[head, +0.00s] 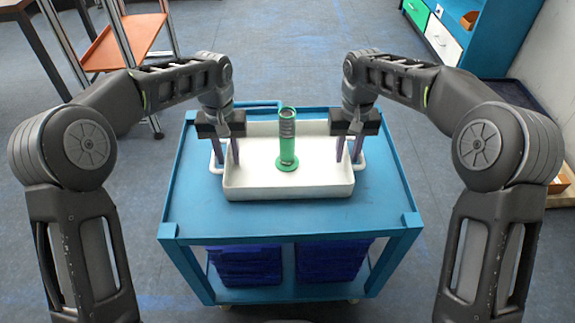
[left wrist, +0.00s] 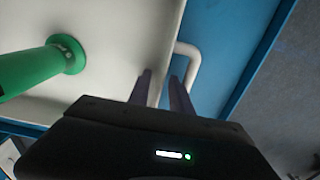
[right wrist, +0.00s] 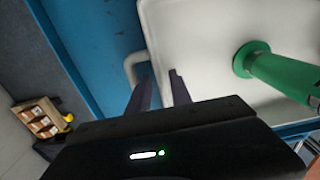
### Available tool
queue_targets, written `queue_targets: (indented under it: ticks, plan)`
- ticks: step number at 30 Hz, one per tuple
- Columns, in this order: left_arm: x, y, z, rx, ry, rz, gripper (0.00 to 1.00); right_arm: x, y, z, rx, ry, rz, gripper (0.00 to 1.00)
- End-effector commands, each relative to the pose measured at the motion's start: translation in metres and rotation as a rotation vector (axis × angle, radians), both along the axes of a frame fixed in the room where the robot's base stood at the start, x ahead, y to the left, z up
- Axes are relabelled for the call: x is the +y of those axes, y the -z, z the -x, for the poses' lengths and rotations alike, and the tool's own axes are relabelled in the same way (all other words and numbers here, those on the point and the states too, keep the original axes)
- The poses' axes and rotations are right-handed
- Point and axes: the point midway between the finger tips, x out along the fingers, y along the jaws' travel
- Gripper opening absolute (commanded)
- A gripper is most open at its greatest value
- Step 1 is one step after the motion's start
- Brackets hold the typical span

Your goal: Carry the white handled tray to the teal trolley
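The white handled tray (head: 290,192) sits on the top of the blue-teal trolley (head: 300,225). A green cylinder with a grey upper part (head: 288,148) stands upright in the tray. My left gripper (head: 228,158) is at the tray's left end, its fingers apart on either side of the end wall, near the white handle (left wrist: 193,62). My right gripper (head: 348,155) is at the right end, its fingers likewise apart astride the wall, beside the other handle (right wrist: 131,68). I cannot tell whether any finger touches the tray.
Dark blue crates (head: 245,265) are on the trolley's lower shelf. An orange-shelved rack (head: 120,42) stands at the back left. A teal cabinet (head: 487,40) is at the back right. A wooden box (head: 558,190) lies on the floor at right. The floor behind the trolley is clear.

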Motion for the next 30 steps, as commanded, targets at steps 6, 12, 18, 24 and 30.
queue_targets:
  ticks: [6, 12, 18, 24, 30]
  plan:
    - [0.0, -0.002, 0.0, -0.001, 0.0, 0.0, 0.25, 0.0, 0.0, 0.0, 0.0, 0.0, 0.0, 0.26]
    - [0.0, -0.022, -0.001, -0.003, -0.001, 0.001, 0.25, 0.0, 0.0, 0.0, 0.0, 0.0, 0.0, 0.26]
    - [0.0, -0.055, -0.001, -0.003, -0.001, 0.0, 0.25, 0.0, 0.0, 0.0, 0.0, 0.0, 0.0, 0.26]
    - [0.0, -0.074, 0.0, -0.001, 0.0, 0.0, 0.25, 0.0, 0.0, 0.0, 0.0, 0.0, 0.0, 0.26]
    - [0.0, -0.075, 0.0, 0.001, 0.0, 0.0, 0.25, 0.0, 0.0, 0.0, 0.0, 0.0, 0.0, 0.26]
